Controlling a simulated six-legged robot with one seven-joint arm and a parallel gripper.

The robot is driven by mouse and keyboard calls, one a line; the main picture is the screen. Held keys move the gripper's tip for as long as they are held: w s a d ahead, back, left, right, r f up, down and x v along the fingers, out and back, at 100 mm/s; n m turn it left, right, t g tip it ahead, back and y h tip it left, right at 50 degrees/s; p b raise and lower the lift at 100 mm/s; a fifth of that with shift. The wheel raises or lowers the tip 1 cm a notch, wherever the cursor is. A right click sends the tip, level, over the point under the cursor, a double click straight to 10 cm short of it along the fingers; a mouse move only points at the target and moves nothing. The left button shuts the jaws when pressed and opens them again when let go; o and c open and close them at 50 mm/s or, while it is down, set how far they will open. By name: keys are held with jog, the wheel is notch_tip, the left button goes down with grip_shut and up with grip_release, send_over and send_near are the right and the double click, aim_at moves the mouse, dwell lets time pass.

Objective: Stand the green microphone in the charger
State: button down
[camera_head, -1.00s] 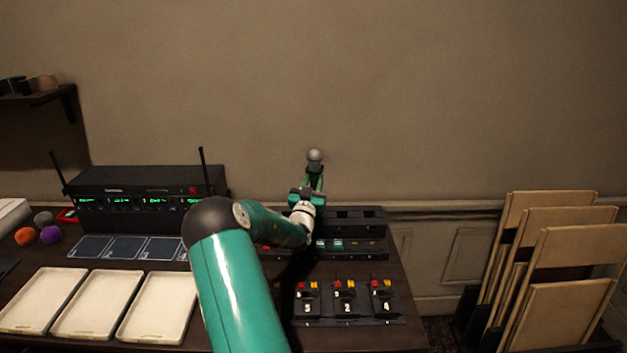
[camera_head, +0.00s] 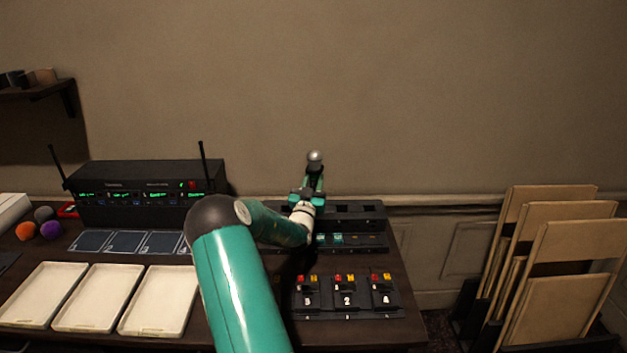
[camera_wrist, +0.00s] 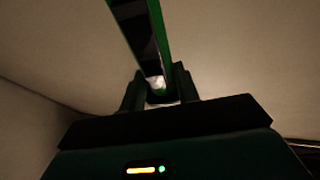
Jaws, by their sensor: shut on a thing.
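The green microphone (camera_head: 316,182) has a grey ball head and stands roughly upright at my gripper (camera_head: 307,194). My gripper is shut on its body. In the wrist view the microphone's green and black handle (camera_wrist: 143,30) rises from between the two fingers of my gripper (camera_wrist: 159,88). The charger (camera_head: 360,212) is the long black unit at the back right of the desk, with dark slots along its top. The microphone is over or at its left part; my arm hides the lower end, so I cannot tell whether it touches a slot.
Numbered black packs (camera_head: 347,294) with red and yellow tops sit in front of the charger. A black receiver rack (camera_head: 145,190) with antennas stands at left. White trays (camera_head: 88,298) and coloured balls (camera_head: 50,230) lie left.

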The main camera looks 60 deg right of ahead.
jog(key=shift+f, duration=1.45)
jog(key=shift+c, duration=1.8)
grip_release()
jog(key=shift+f, duration=0.15)
jog(key=shift+a, duration=0.1)
jog(key=s+a+r, duration=0.1)
jog(key=s+a, duration=0.1)
jog(key=a, duration=0.7)
jog(key=shift+a, duration=0.3)
jog(key=shift+r, duration=0.1)
